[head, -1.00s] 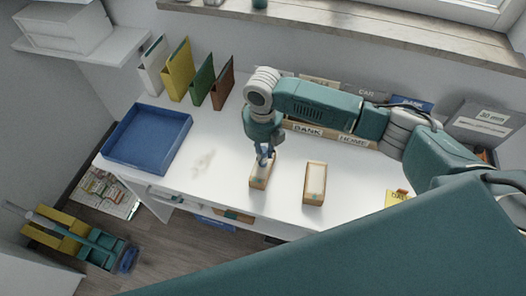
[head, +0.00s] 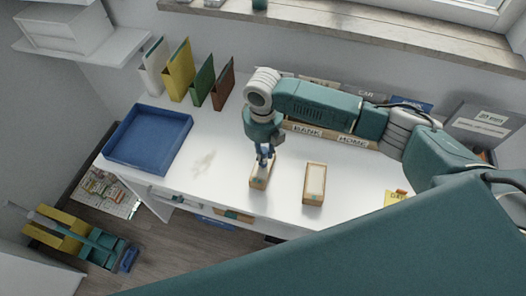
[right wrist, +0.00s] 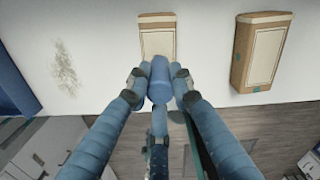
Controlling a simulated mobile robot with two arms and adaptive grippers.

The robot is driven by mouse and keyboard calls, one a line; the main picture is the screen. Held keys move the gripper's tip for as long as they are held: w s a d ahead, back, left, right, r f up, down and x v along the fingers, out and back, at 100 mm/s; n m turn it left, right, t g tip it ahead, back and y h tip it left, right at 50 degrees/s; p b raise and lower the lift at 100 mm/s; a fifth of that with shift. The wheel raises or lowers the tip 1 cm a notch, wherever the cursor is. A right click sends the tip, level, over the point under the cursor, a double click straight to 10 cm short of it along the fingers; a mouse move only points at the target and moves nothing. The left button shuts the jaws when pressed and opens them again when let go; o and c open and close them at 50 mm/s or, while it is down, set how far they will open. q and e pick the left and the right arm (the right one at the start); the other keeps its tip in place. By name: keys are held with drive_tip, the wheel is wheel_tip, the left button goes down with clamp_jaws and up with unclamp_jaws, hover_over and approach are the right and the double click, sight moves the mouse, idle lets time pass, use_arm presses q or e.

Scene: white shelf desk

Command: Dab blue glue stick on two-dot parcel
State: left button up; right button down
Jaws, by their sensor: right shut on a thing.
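My right gripper (head: 265,156) is shut on the blue glue stick (right wrist: 160,80), a short blue cylinder gripped between its fingers in the right wrist view. It points down over the left of two brown parcels (head: 258,183) with pale tops. This parcel also shows just beyond the stick in the right wrist view (right wrist: 157,38). I cannot tell whether the stick touches it. The other parcel (head: 314,184) stands to the right, apart from the gripper, and also shows in the right wrist view (right wrist: 262,50). My left gripper is not in view.
A blue tray (head: 122,165) stands at the desk's left, with several upright folders (head: 180,72) behind it. A grey smudge (head: 203,162) marks the white desk (head: 222,180) left of the parcels. A yellow note (head: 393,198) lies at the right. The desk's front edge is close to the parcels.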

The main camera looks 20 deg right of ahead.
drive_tip(key=shift+r+p, duration=2.95)
drive_tip(key=shift+r, duration=0.4)
